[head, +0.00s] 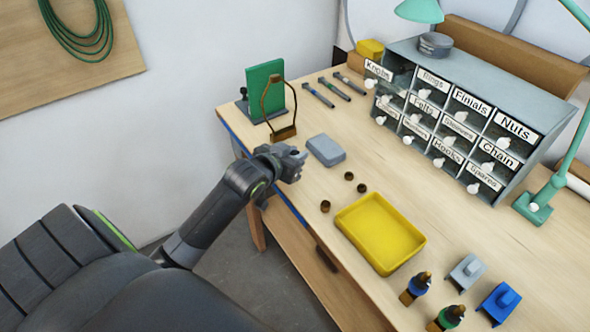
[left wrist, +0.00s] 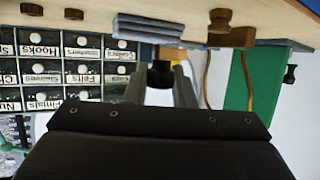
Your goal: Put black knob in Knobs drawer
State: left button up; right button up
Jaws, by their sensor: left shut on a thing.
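My left gripper (head: 296,158) is above the table's front left edge, in front of the grey block. In the left wrist view, which looks upside down, its fingers (left wrist: 160,88) are shut on a small dark piece, the black knob (left wrist: 159,96). In the head view the knob is hardly distinguishable from the dark fingers. The Knobs drawer (head: 378,70) is at the top left of the grey drawer cabinet (head: 468,65), well away from the gripper. Its front sticks out from the cabinet, so it looks pulled open. My right gripper is not in view.
Several small brown knobs (head: 326,206) lie near the yellow tray (head: 381,234). A grey block (head: 326,150), a green stand (head: 264,88) with a brown loop, and screwdrivers (head: 334,88) are nearby. The table between block and cabinet is clear. A teal lamp (head: 535,204) stands right.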

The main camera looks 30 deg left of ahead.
pick_arm(q)
notch_tip(320, 180, down, 5)
jog(key=shift+f+p, duration=0.1)
jog(key=shift+p, duration=0.55)
jog(key=shift+f, duration=0.2)
jog(key=o, duration=0.9)
jog(key=shift+o, duration=0.2)
jog(key=shift+f+b, duration=0.15)
jog(key=shift+b, duration=0.5)
jog(key=b+v, duration=0.1)
jog(key=v, duration=1.6)
jog(key=shift+d+r+b, duration=0.25)
jog(key=shift+r+b, duration=0.1)
jog(key=shift+r, duration=0.1)
jog(key=shift+s, duration=0.15)
